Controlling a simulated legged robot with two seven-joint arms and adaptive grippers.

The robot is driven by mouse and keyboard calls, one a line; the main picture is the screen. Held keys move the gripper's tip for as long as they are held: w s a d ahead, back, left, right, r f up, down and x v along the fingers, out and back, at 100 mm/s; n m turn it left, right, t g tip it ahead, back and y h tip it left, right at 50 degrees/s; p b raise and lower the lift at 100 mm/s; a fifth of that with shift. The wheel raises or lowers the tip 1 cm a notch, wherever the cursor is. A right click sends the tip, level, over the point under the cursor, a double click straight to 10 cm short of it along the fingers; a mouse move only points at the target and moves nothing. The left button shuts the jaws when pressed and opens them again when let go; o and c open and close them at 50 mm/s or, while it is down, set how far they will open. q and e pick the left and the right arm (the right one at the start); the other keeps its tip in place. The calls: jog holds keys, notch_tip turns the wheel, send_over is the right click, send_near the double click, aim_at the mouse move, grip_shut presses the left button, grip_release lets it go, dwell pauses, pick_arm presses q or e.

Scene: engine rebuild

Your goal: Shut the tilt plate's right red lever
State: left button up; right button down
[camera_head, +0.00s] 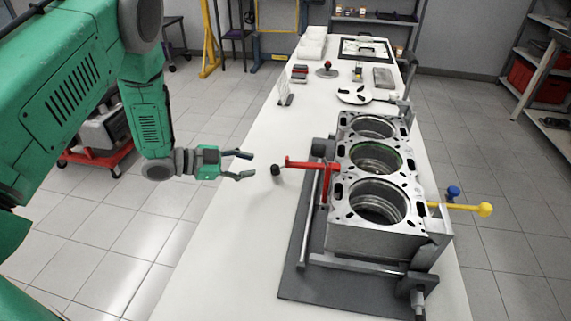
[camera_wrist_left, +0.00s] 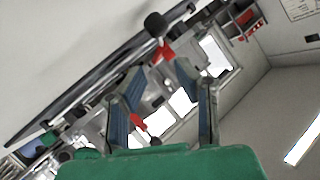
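The tilt plate (camera_head: 290,281) is a dark plate on the white table with a grey engine block (camera_head: 378,238) mounted on it. A red lever (camera_head: 308,164) sticks out from the block's left side toward my left gripper. A black knob (camera_head: 276,170) shows near its tip; in the left wrist view a black knob (camera_wrist_left: 156,23) is beside a red part (camera_wrist_left: 163,52). A second red part (camera_wrist_left: 138,124) shows lower there. My left gripper (camera_head: 251,164) is open and empty, left of the knob and apart from it. My right gripper is out of view.
A yellow lever (camera_head: 468,208) and a blue knob (camera_head: 453,192) stick out on the block's right. Small parts and a round plate (camera_head: 354,96) lie farther back on the table (camera_head: 232,268). The table left of the tilt plate is clear.

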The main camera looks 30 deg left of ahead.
aim_at(281, 167)
pick_arm(q)
jog(key=x, duration=1)
jog(key=shift+w+d+f, duration=0.1)
jog(key=shift+w+f, duration=0.15)
jog(key=shift+w, duration=0.1)
grip_shut()
jog(key=shift+f, duration=0.1)
